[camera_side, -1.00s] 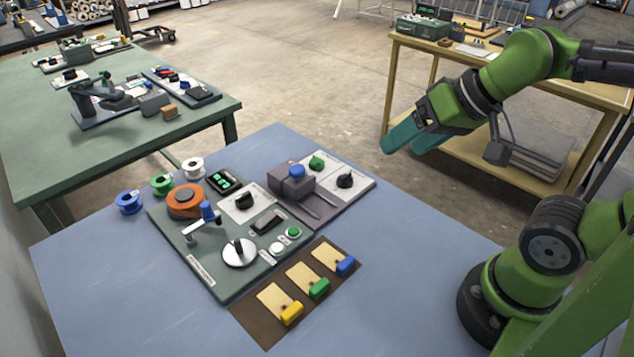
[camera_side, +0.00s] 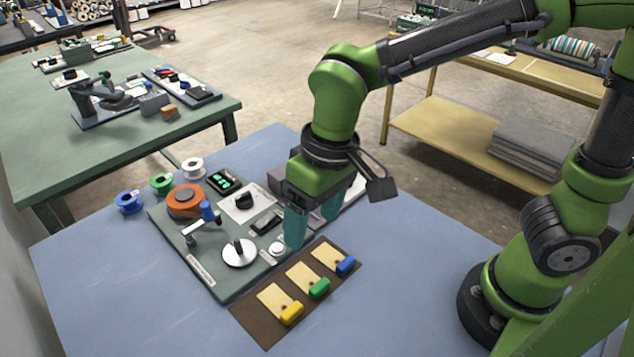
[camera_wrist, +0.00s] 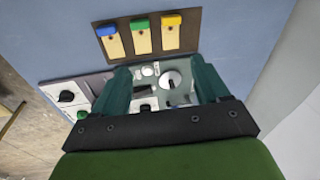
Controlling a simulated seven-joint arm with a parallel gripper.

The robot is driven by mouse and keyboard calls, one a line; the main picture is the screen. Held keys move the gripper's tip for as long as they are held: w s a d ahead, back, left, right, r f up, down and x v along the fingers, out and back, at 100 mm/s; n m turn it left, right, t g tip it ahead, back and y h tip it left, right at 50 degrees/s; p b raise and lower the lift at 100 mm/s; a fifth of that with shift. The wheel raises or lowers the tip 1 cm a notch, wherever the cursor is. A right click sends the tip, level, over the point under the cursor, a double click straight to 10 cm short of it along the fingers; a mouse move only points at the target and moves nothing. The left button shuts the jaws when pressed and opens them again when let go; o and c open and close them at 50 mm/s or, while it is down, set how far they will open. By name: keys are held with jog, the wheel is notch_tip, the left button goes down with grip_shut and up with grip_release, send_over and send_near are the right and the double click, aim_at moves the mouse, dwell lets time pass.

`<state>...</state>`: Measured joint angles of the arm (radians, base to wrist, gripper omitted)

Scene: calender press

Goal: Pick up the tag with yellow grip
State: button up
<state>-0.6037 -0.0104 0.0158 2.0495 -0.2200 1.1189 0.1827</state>
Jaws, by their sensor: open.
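The tag with yellow grip (camera_side: 291,312) lies on a dark brown mat at the front of the blue table. Its plate is cream and its grip block faces the front right. In the wrist view the yellow-grip tag (camera_wrist: 171,32) is at the top right of a row of tags. Beside it lie the tag with green grip (camera_side: 319,288) and the tag with blue grip (camera_side: 345,265). My gripper (camera_side: 314,228) points down over the right part of the control panel, behind the mat. Its teal fingers are apart with nothing between them in the wrist view (camera_wrist: 160,90).
The green control panel (camera_side: 202,268) carries a crank, a dial and an orange roll. A purple-grey unit is partly hidden behind my gripper. Blue, green and white spools (camera_side: 129,202) stand at the left. The blue tabletop in front of the mat is clear.

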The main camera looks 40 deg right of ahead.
jog(key=g+h, duration=0.1)
send_over(289, 307)
jog(key=f, duration=0.2)
jog(key=shift+m+h, duration=0.3)
jog(key=shift+m, duration=0.2)
notch_tip(289, 307, down, 16)
jog(key=shift+f, duration=0.1)
jog(key=shift+c, duration=0.3)
jog(key=c, duration=1.1)
jog(key=shift+o, duration=0.2)
